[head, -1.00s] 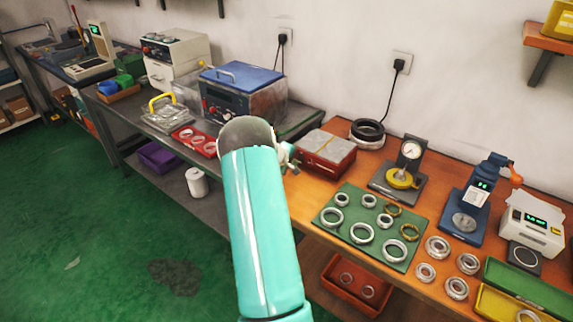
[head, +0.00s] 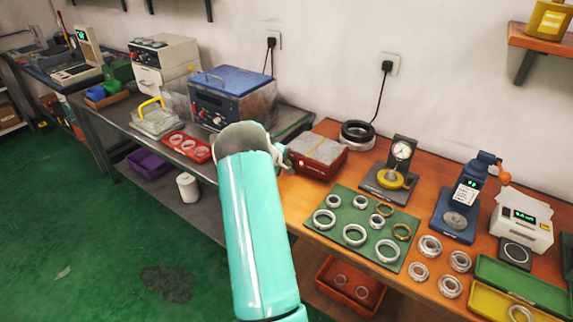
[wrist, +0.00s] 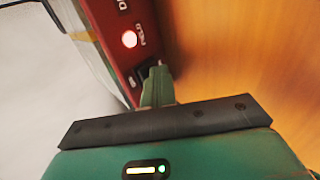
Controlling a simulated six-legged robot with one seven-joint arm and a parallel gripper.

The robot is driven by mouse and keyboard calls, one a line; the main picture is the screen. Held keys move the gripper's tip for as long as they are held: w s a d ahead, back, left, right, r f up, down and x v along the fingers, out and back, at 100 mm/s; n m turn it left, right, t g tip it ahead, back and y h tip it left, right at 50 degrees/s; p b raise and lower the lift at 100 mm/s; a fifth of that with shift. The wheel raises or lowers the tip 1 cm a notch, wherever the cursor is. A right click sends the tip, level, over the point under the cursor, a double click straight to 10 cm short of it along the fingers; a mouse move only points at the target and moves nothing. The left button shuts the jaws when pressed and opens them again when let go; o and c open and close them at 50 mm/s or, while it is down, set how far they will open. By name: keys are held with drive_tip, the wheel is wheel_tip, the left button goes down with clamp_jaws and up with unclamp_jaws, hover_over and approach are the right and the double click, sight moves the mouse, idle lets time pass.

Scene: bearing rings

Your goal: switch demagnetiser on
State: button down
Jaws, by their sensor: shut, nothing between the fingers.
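The demagnetiser (head: 314,168) is a red box with a grey top at the back left of the orange bench. In the wrist view its red front face (wrist: 105,25) carries a brightly lit red lamp (wrist: 129,39) and a dark switch (wrist: 143,75) below it. My gripper (wrist: 159,72) is shut and empty, its green fingertips at the switch. They partly hide it, so I cannot tell which way the rocker sits or whether they press it. In the head view my gripper (head: 289,161) shows beside the box's left front, mostly hidden by my turquoise arm.
A green mat (head: 343,263) with several rings lies in front of the box. A dial gauge stand (head: 398,165) and black and white rings (head: 357,134) stand to its right. A blue-lidded tank (head: 235,95) stands on the grey bench at left.

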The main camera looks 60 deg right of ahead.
drive_tip(key=shift+r, duration=0.7)
